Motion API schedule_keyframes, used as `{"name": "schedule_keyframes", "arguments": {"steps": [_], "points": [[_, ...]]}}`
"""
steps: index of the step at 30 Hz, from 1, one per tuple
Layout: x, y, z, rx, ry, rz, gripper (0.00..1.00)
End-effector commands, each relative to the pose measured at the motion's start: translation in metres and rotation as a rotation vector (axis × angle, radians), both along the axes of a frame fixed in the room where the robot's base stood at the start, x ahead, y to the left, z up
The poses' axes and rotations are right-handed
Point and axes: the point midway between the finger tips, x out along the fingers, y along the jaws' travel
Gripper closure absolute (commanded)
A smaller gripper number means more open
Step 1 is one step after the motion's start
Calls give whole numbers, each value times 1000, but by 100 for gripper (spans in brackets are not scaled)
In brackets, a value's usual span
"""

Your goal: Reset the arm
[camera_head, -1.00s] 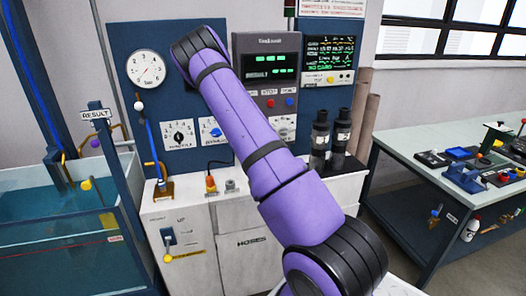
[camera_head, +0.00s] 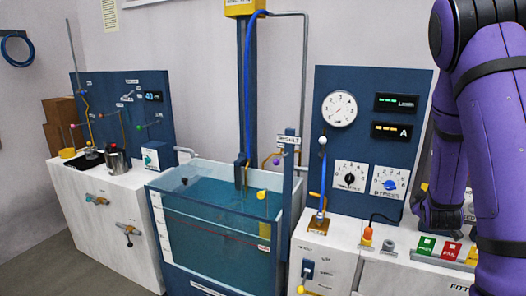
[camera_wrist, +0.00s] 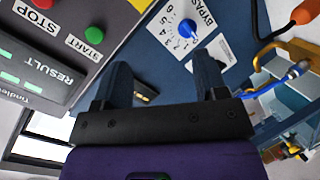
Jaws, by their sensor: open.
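My purple arm (camera_head: 490,120) fills the right edge of the head view, bent, with its upper part rising out of the frame. My gripper (camera_wrist: 162,64) shows in the wrist view with its two dark fingers apart and nothing between them. It faces the blue panel with the bypass dial (camera_wrist: 186,30). The gripper's fingers cannot be made out clearly in the head view.
A water tank (camera_head: 215,235) stands in the middle, with a white bench (camera_head: 105,215) on its left. The blue panel with a round gauge (camera_head: 339,109) stands beside my arm. Green and red buttons (camera_head: 452,250) sit on the counter. Grey floor is free at lower left.

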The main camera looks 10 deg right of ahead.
Motion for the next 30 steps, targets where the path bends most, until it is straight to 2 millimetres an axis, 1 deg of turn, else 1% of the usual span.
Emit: {"name": "schedule_keyframes", "arguments": {"steps": [1,8,14,20,23,26,30], "points": [[1,10,12,54,-8,-1,34],[-6,58,53,309,10,-10,34],[-25,104,89,503,52,-8,34],[-57,151,125,666,114,-8,34],[-78,173,142,733,151,-10,34],[-102,195,157,791,193,-16,34],[-141,222,175,857,257,-30,34]]}}
